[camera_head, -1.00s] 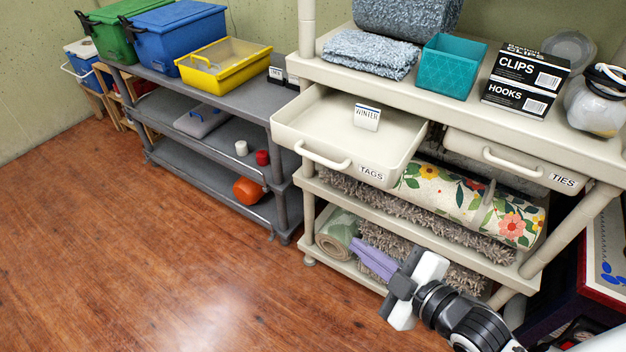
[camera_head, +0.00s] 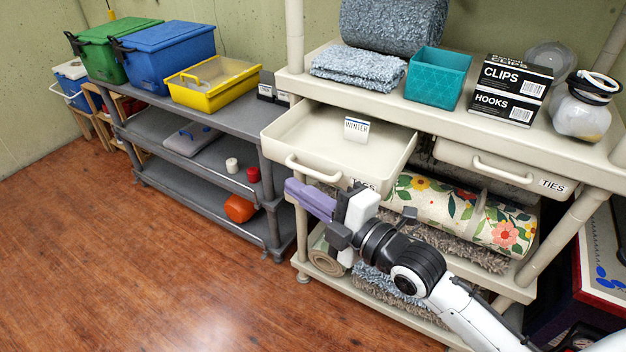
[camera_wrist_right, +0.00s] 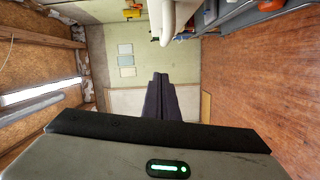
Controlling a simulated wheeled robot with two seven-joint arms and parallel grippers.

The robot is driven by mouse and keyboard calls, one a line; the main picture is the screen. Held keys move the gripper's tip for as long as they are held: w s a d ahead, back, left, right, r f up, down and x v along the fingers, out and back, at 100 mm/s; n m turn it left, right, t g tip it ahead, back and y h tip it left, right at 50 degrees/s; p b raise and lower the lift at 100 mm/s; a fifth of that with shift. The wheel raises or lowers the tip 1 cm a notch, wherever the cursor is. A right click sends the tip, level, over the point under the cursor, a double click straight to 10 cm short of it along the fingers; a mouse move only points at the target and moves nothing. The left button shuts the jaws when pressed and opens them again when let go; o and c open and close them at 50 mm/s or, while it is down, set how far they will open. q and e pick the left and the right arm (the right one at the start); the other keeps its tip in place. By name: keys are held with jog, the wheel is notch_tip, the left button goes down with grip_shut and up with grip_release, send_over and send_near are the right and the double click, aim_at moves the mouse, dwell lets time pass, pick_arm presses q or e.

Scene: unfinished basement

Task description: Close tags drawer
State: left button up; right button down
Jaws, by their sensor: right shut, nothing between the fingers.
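The tags drawer (camera_head: 318,128) is a cream open-topped drawer pulled out from under the top shelf of the cream shelving. A card reading WINTER (camera_head: 356,129) stands inside it. Its bar handle (camera_head: 312,168) is on the front, and the TAGS label is partly covered by my gripper. My right gripper (camera_head: 300,192), with purple fingers, is shut and empty. In the head view it appears just below the drawer front; I cannot tell whether it touches. In the right wrist view the fingers (camera_wrist_right: 162,97) are together, and a pale edge (camera_wrist_right: 174,18) shows above them. My left gripper is not in view.
The ties drawer (camera_head: 500,165) is to the right. A floral roll (camera_head: 465,208) lies on the shelf below. A teal bin (camera_head: 438,77) and boxes (camera_head: 511,88) stand on top. Grey shelving (camera_head: 200,170) is at left. The wooden floor in front is clear.

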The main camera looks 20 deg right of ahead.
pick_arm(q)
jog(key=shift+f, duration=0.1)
pick_arm(e)
jog(key=w+d, duration=0.2)
jog(key=d, duration=0.1)
jog(key=shift+d+f, duration=0.15)
jog(key=shift+f, duration=0.25)
